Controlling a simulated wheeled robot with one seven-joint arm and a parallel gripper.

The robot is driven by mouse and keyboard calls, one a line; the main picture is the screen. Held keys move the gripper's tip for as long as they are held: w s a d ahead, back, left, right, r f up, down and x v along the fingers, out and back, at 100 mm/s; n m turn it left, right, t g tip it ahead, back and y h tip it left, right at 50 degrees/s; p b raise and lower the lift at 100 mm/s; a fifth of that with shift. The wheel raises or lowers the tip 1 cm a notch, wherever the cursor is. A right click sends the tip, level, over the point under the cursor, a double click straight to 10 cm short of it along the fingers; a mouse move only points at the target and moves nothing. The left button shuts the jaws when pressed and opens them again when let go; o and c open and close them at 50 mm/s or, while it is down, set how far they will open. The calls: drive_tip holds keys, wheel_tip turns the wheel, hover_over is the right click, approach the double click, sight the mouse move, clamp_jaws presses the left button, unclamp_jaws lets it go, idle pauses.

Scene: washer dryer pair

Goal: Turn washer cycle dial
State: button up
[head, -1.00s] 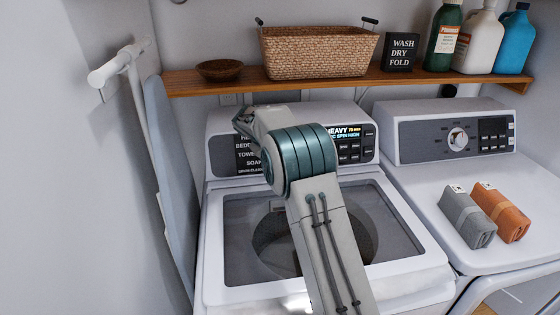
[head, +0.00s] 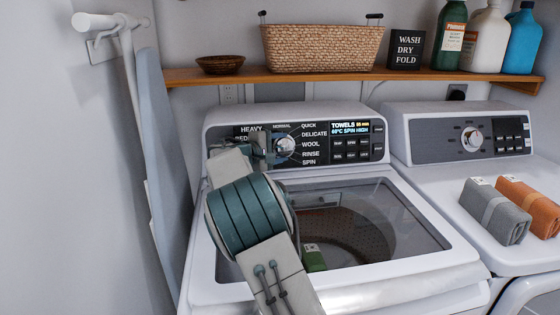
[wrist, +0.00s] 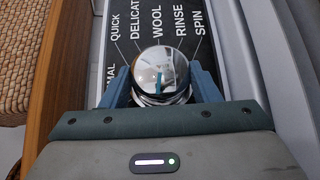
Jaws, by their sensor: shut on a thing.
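The washer (head: 400,268) stands in the middle of the head view with its lid shut. Its chrome cycle dial (head: 286,146) sits on the dark panel among printed cycle names. The display (head: 350,128) reads TOWELS, 60°C, SPIN HIGH. In the wrist view the dial (wrist: 160,74) is a shiny round knob with a teal pointer mark. My gripper (wrist: 162,88) has one finger on each side of the knob and is shut on it. In the head view my gripper (head: 272,148) is at the dial from the left, and my arm hides part of the left cycle names.
A dryer (head: 460,175) with its own dial stands to the right, with folded grey (head: 495,210) and orange (head: 530,205) towels on top. A wooden shelf (head: 215,76) above holds a basket (head: 320,48), bowl, sign and bottles. An ironing board (head: 157,170) leans at the left.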

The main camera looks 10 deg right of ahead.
drive_tip(key=shift+f+n+t+h+b, duration=0.35)
drive_tip(key=shift+n+b, duration=0.25)
drive_tip(key=shift+b, duration=0.35)
drive_tip(key=shift+r, duration=0.2)
drive_tip(key=o, duration=1)
drive_tip(key=v, duration=0.6)
drive_tip(key=b+v, duration=0.1)
drive_tip(key=v, duration=0.5)
drive_tip(key=shift+s+f, duration=0.15)
drive_tip(key=shift+f, duration=0.05)
